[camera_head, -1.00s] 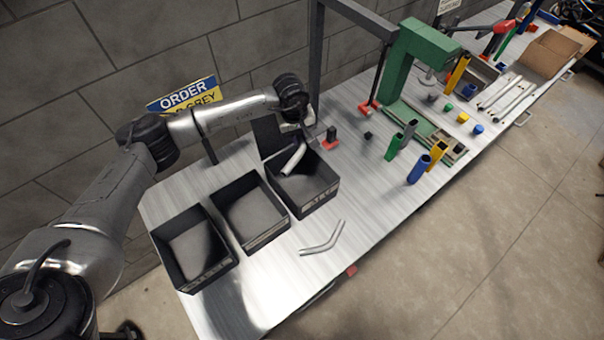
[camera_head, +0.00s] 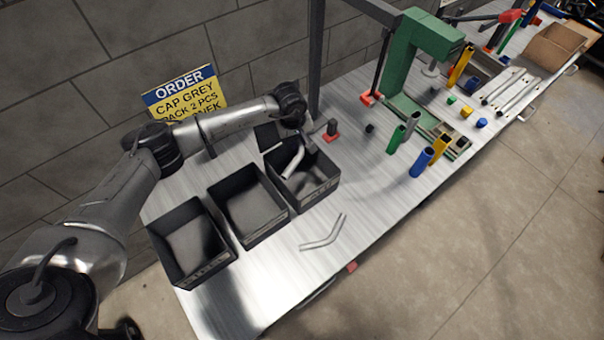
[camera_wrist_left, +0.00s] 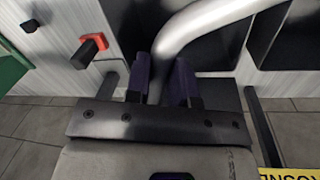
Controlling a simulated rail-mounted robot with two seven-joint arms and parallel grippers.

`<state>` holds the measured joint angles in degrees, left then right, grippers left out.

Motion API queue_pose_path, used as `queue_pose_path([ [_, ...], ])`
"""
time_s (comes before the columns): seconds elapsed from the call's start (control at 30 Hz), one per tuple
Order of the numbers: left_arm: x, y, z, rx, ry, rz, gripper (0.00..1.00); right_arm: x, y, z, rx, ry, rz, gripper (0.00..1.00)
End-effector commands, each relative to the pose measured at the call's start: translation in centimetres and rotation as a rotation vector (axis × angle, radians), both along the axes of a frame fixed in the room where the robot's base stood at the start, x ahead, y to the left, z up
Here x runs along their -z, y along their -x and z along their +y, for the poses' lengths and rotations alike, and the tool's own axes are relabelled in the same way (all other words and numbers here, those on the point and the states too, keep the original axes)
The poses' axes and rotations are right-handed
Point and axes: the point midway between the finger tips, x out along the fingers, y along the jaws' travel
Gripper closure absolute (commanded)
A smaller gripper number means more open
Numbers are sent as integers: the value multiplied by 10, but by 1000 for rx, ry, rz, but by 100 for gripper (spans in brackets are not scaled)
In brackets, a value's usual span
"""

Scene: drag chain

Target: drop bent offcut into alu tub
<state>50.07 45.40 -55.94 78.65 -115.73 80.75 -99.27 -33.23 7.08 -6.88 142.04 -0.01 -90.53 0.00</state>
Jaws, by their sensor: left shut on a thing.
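My left gripper (camera_head: 303,142) is shut on a grey bent offcut (camera_head: 292,163) above the farthest of three dark tubs. In the left wrist view the offcut (camera_wrist_left: 205,22) comes out from between the purple fingertips (camera_wrist_left: 161,75) and bends to the right, over the dark tubs. The alu tub (camera_head: 318,190) is this farthest one, with a label on its front wall. The held offcut hangs over its opening, and I cannot tell whether it touches the tub. My right gripper is out of view.
Two more dark tubs, the middle one (camera_head: 262,232) and the nearest one (camera_head: 205,267), stand in the row. A red-based fixture (camera_head: 331,134) stands just beyond the alu tub, near a green press frame (camera_head: 398,60). Several coloured tubes stand farther right.

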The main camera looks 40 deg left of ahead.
Motion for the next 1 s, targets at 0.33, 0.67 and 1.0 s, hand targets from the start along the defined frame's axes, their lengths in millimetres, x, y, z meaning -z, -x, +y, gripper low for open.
queue_pose_path([
  [0.33,-1,0,0,0,0,0,59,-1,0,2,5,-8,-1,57],
  [0.67,-1,0,0,0,0,0,48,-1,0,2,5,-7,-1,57],
  [1.0,-40,3,3,1,-1,-4,48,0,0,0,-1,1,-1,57],
])
